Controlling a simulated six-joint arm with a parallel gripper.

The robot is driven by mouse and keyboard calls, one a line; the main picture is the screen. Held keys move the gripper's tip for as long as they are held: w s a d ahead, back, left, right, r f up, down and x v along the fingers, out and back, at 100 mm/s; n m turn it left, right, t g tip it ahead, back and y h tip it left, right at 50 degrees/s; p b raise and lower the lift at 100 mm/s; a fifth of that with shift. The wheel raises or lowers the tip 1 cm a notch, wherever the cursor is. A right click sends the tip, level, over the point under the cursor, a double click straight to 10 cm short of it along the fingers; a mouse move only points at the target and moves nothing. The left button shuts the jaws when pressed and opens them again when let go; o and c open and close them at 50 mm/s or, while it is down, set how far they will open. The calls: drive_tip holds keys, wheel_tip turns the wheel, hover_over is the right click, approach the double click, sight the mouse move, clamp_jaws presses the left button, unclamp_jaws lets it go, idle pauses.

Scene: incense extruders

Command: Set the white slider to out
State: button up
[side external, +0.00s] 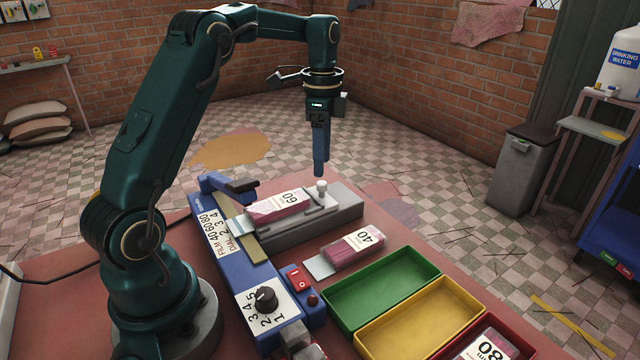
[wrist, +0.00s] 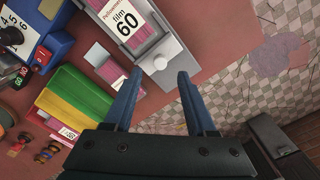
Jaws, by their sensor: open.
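The white slider's upright knob (side external: 321,187) stands on a pale plate near the right end of a grey block (side external: 345,210). It also shows in the wrist view (wrist: 160,62), at the end of the film 60 pack. The pink-and-white film 60 pack (side external: 275,206) lies on the block, left of the knob. My gripper (side external: 319,173) points down with its fingers a little above the knob. In the wrist view, my open fingers (wrist: 160,74) lie on either side of the knob's line, with nothing between them. I see no gap closed onto the knob.
A blue machine body (side external: 235,262) with a black dial (side external: 266,298) and red switch (side external: 298,280) is to the left. A film 40 pack (side external: 356,249) lies in front. Green (side external: 338,310), yellow (side external: 366,340) and red trays stand at the front right.

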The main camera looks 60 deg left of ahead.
sight(322, 183)
drive_tip(key=shift+f, duration=2.4)
clamp_jaws()
drive_tip(key=shift+r, duration=0.1)
